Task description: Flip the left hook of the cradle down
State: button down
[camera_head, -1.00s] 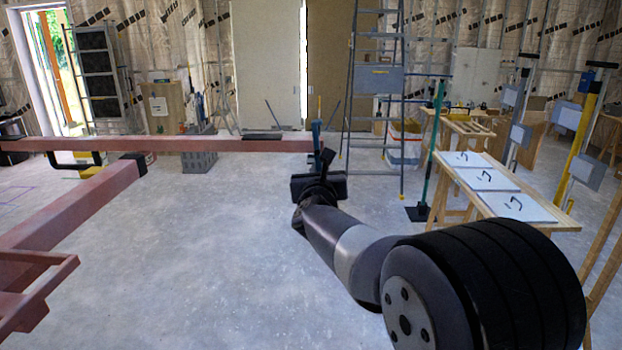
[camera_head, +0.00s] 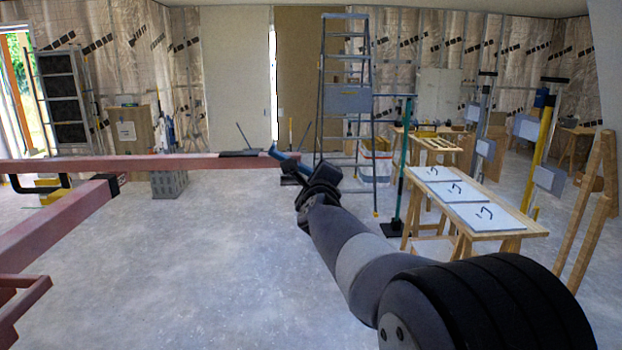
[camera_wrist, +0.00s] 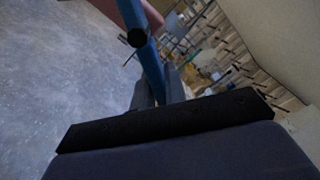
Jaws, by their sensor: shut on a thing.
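The cradle's red-pink beam (camera_head: 180,162) crosses the left half of the head view and ends near the centre. The blue hook (camera_head: 284,156) is at that right end, and it leans over at a low slant instead of standing upright. My gripper (camera_head: 304,171) is at the hook's near end, to the right of the beam end. In the wrist view the blue hook (camera_wrist: 147,55) runs down between the two dark fingers of my gripper (camera_wrist: 158,92), which are shut on it. Part of the red beam (camera_wrist: 131,12) and a dark round pivot end show at the top.
A second red beam (camera_head: 65,228) with a black-capped end lies at the left. A wooden table (camera_head: 478,207) with white sheets stands at the right, beside a green-poled stand (camera_head: 401,165). A stepladder (camera_head: 345,100) is behind. The floor below the arm is clear.

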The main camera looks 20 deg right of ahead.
jog(key=r+n, duration=0.1)
jog(key=n+p, duration=0.1)
jog(key=n, duration=0.1)
jog(key=shift+d+r, duration=0.3)
jog(key=shift+r, duration=0.05)
jog(key=shift+s+r+n+p, duration=0.1)
jog(key=shift+r+n+p, duration=0.15)
jog(key=shift+n+p, duration=0.4)
jog(key=shift+r+n+p, duration=0.25)
jog(key=shift+n+p, duration=0.05)
jog(key=shift+n, duration=0.55)
jog(key=c, duration=1.4)
grip_release()
jog(key=shift+c, duration=0.2)
jog(key=v, duration=1)
jog(key=shift+s, duration=0.35)
